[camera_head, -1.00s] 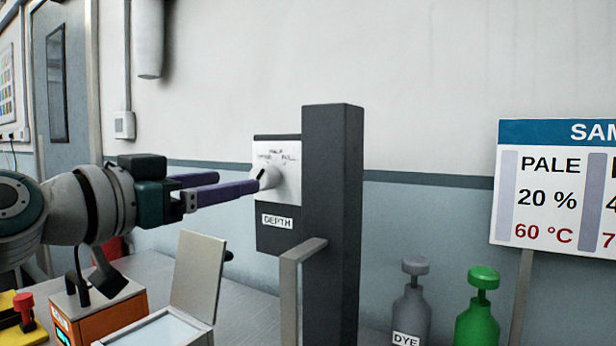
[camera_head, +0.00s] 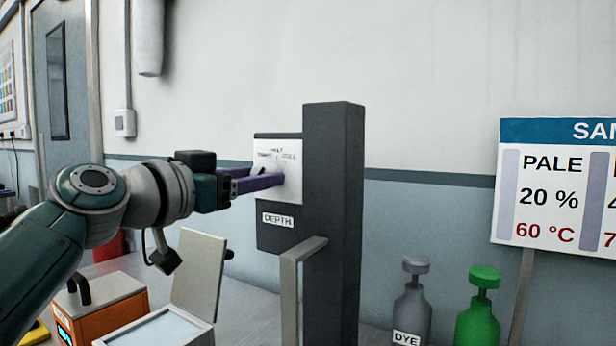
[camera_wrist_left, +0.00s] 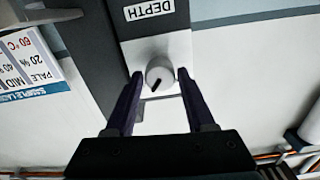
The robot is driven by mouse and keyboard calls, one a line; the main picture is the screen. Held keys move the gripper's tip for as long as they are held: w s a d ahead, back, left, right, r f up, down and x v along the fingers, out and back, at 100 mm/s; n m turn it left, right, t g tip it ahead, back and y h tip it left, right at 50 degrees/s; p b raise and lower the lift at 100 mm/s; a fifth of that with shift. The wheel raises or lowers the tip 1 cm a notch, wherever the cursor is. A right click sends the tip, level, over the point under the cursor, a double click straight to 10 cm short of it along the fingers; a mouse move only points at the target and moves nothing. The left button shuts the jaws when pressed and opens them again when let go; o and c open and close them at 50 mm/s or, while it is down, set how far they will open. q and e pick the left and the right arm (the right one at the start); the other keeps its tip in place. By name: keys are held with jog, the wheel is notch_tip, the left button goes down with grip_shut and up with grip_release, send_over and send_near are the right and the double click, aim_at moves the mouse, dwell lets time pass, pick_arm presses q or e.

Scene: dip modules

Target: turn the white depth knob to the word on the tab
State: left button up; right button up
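The white depth knob (camera_wrist_left: 160,75) sits on a white plate (camera_head: 290,152) on the dark box labelled DEPTH (camera_head: 277,220). In the wrist view it shows a dark pointer mark aimed down and slightly left. My left gripper (camera_wrist_left: 160,76) is open, with one purple finger on each side of the knob and a narrow gap visible at each side. In the head view the left gripper (camera_head: 280,180) covers most of the knob. Small words are printed above the knob, too blurred to read surely. I cannot make out the tab. My right gripper is not in view.
A dark post (camera_head: 335,220) stands right of the plate, with a grey bracket (camera_head: 290,290) in front. Below are an open-lidded box (camera_head: 200,270) and an orange unit (camera_head: 105,305). A grey DYE bottle (camera_head: 411,300), a green bottle (camera_head: 478,315) and a sample board (camera_head: 550,180) are at right.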

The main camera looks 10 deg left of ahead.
pick_arm(q)
grip_shut()
jog(key=shift+n, duration=0.4)
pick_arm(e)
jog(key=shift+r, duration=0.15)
pick_arm(q)
jog(key=shift+a+n+p, duration=0.1)
jog(key=shift+n+p, duration=1.4)
jog(key=shift+n, duration=6.1)
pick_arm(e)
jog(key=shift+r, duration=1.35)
